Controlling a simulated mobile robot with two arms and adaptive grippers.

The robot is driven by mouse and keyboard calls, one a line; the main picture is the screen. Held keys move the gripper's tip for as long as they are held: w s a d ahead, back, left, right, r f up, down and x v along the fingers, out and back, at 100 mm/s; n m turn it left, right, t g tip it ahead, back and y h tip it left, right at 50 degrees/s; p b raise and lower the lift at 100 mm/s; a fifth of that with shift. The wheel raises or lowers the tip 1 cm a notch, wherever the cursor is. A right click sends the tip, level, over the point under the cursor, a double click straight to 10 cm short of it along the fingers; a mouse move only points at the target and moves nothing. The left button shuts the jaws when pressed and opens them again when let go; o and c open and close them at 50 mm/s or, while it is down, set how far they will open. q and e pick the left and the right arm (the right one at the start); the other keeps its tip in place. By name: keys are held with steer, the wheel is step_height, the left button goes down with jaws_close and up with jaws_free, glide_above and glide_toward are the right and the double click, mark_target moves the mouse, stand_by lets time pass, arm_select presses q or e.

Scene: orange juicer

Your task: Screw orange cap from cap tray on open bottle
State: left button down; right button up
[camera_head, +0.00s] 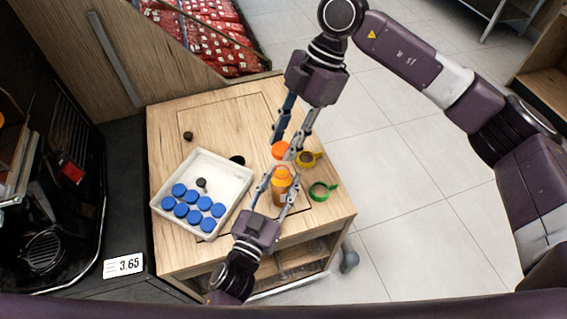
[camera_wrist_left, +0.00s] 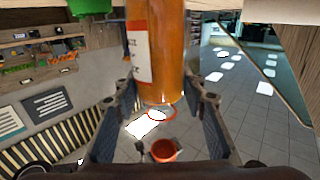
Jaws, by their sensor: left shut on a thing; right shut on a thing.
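My left gripper (camera_head: 276,190) is shut on the orange juice bottle (camera_head: 281,196), which stands near the right side of the wooden table. The bottle's amber body and white label fill the space above and between the fingers in the left wrist view (camera_wrist_left: 158,50). The bottle's top is bright orange; I cannot tell bare neck from cap there. My right gripper (camera_head: 288,147) comes from above and is shut on an orange cap (camera_head: 280,150), just above and behind the bottle. The white cap tray (camera_head: 240,182) stands to the left and holds several blue caps (camera_head: 194,210).
A dark knob (camera_head: 188,136) is at the back left. The table's (camera_head: 185,258) front left is clear.

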mark_target(281, 168)
steer(key=shift+f, duration=1.8)
steer(key=shift+f, duration=0.85)
steer(key=shift+f, duration=0.6)
